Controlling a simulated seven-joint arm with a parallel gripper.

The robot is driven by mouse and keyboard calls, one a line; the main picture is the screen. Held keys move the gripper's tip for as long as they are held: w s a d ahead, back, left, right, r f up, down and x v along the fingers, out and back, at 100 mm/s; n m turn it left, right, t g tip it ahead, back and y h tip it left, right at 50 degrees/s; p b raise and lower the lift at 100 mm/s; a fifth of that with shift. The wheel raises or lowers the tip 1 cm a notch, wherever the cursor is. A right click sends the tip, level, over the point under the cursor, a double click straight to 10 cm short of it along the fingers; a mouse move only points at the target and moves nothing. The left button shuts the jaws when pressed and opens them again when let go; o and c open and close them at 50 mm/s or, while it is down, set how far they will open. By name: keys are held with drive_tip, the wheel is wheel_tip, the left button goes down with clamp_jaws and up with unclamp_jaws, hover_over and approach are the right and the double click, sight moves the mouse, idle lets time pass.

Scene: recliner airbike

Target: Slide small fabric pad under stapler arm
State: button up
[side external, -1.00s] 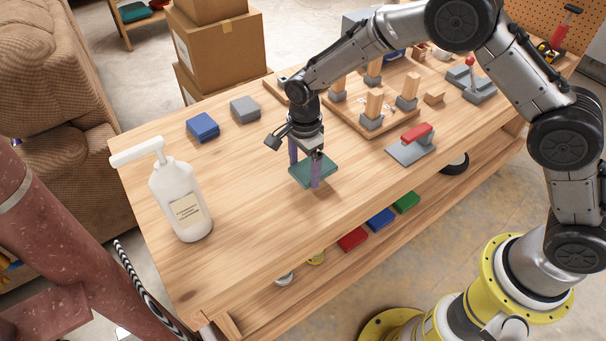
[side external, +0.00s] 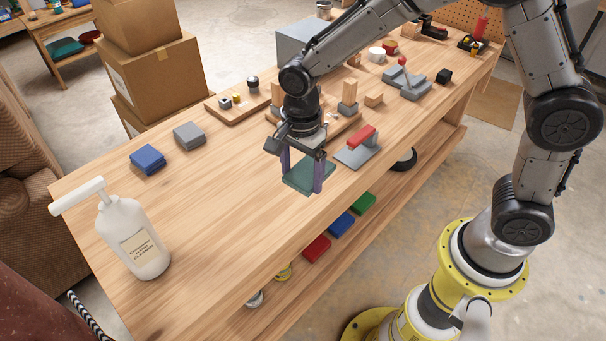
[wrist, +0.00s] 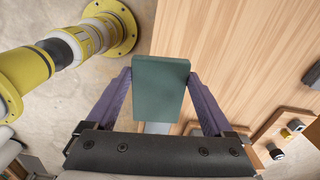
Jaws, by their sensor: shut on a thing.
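A flat dark green pad (side external: 307,178) is held between the purple fingers of my gripper (side external: 302,178). The wrist view shows the pad (wrist: 160,90) with one finger along each side. In the side view it appears held just above the tabletop, near the front edge; the exact gap cannot be told. The stapler (side external: 358,150), with a red arm over a flat grey base, stands just right of the pad and apart from it. In the wrist view a small pale grey patch shows beyond the pad; I cannot tell whether it is the stapler.
A wooden board with upright blocks (side external: 347,97) stands behind the stapler. A blue block (side external: 147,158) and a grey block (side external: 189,135) lie at the left back. A white pump bottle (side external: 135,240) stands at the left front. The wooden table (side external: 225,215) is clear between bottle and pad.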

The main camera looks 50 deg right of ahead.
sight(301, 162)
drive_tip(key=w+d+f, duration=0.1)
drive_tip(key=f, duration=0.1)
drive_tip(key=w+d+f, duration=0.2)
drive_tip(key=shift+w+f, duration=0.1)
drive_tip(key=shift+m, duration=0.6)
drive_tip(key=d+f, duration=0.3)
drive_tip(key=shift+w+d+f, duration=0.2)
drive_tip(key=shift+w+d, duration=0.05)
drive_tip(key=shift+w, duration=0.1)
drive_tip(key=shift+f, duration=1.8)
drive_tip(key=shift+d, duration=5.95)
drive_tip(key=shift+f, duration=0.25)
